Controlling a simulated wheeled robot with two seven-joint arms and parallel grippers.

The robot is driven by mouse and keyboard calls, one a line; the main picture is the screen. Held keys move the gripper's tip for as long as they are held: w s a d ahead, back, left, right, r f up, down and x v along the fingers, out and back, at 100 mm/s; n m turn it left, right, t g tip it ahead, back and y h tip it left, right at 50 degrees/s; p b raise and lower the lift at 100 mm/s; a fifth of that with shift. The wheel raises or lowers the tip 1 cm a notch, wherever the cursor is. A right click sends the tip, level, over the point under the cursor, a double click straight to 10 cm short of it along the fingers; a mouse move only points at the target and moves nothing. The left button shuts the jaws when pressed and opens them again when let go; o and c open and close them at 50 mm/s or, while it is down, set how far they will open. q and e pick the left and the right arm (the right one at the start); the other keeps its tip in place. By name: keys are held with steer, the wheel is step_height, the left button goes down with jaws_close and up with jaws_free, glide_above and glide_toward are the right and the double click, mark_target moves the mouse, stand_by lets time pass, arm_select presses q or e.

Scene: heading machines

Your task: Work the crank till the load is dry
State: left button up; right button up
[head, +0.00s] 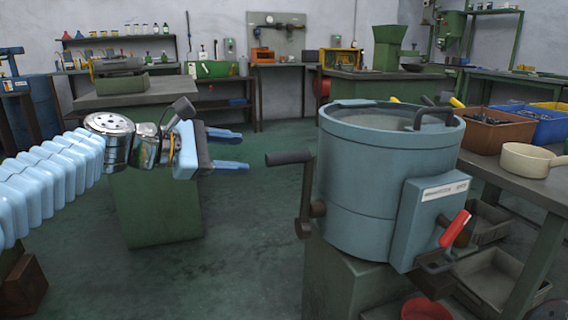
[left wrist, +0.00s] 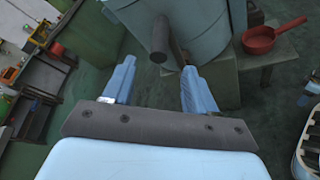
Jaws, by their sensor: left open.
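A blue-grey drum machine (head: 350,170) with a part-covered top stands on a green pedestal at centre right. Its crank (head: 305,200) is on the drum's left side, with a dark cylindrical handle (head: 289,158) pointing left at the upper end of the arm. The load inside the drum cannot be made out. My left gripper (head: 235,151) is open and empty, left of the handle and apart from it. In the left wrist view the handle (left wrist: 160,42) shows beyond and between the two blue fingertips (left wrist: 157,72). My right gripper is not in view.
A red-handled lever (head: 455,228) sticks out at the drum's front right. A bench on the right holds a cream pan (head: 530,161) and a brown bin (head: 497,130). A red pan (left wrist: 262,40) lies low beside the pedestal. Green floor left of the drum is clear.

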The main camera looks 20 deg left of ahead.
mark_target(284, 158)
arm_select(q)
steer(key=x, duration=1.2)
steer(key=shift+w+d+f, duration=0.2)
steer(key=shift+w, duration=0.1)
steer(key=shift+c, duration=0.2)
jaws_close()
